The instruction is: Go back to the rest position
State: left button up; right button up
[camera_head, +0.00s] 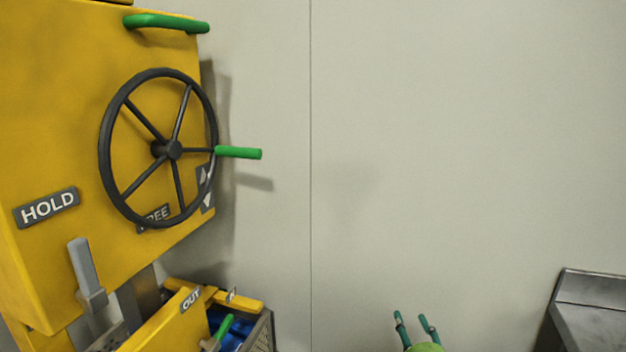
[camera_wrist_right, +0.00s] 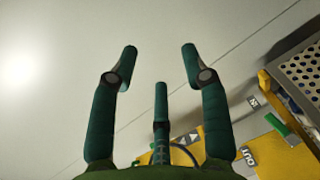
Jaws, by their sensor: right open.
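My right gripper (camera_head: 413,322) shows at the bottom of the head view, right of the middle, in front of the bare wall. Its green fingers are spread apart and nothing is between them. In the right wrist view the open fingers (camera_wrist_right: 160,62) point toward the pale wall and touch nothing. My left gripper is in neither view. The yellow autoclave (camera_head: 60,130) stands at the left of the head view, apart from my right gripper. It carries a black spoked handwheel (camera_head: 173,150) with a green handle (camera_head: 238,153).
Below the autoclave is a yellow part marked OUT (camera_head: 165,325), beside a perforated metal basket (camera_head: 262,332) with blue contents. A grey lever (camera_head: 84,266) sits near the HOLD label (camera_head: 47,207). A metal counter (camera_head: 592,315) stands at lower right. The space before the middle wall is clear.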

jog(key=s+d+f+m+g, duration=0.1)
jog(key=s+f+m+g, duration=0.65)
jog(key=s+f, duration=0.65)
jog(key=s+f+m+g, duration=0.2)
jog(key=s+m+g, duration=0.1)
jog(key=s, duration=0.6)
jog(key=s+f+m+g, duration=0.2)
jog(key=s+m+g, duration=0.15)
jog(key=s, duration=0.65)
notch_tip(320, 180, down, 18)
jog(key=s+p, duration=0.2)
jog(key=p, duration=0.4)
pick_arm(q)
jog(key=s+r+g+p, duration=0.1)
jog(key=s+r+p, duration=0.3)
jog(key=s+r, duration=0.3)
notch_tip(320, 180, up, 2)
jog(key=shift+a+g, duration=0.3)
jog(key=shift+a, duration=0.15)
pick_arm(e)
jog(key=s+d+f+g, duration=0.1)
jog(key=s+f, duration=0.3)
jog(key=s, duration=0.3)
jog(key=s+d+f, duration=0.1)
jog(key=s+f, duration=0.4)
jog(key=s, duration=0.3)
jog(key=shift+s+n+g, duration=0.15)
jog(key=shift+n+g, duration=0.15)
jog(key=shift+g, duration=0.1)
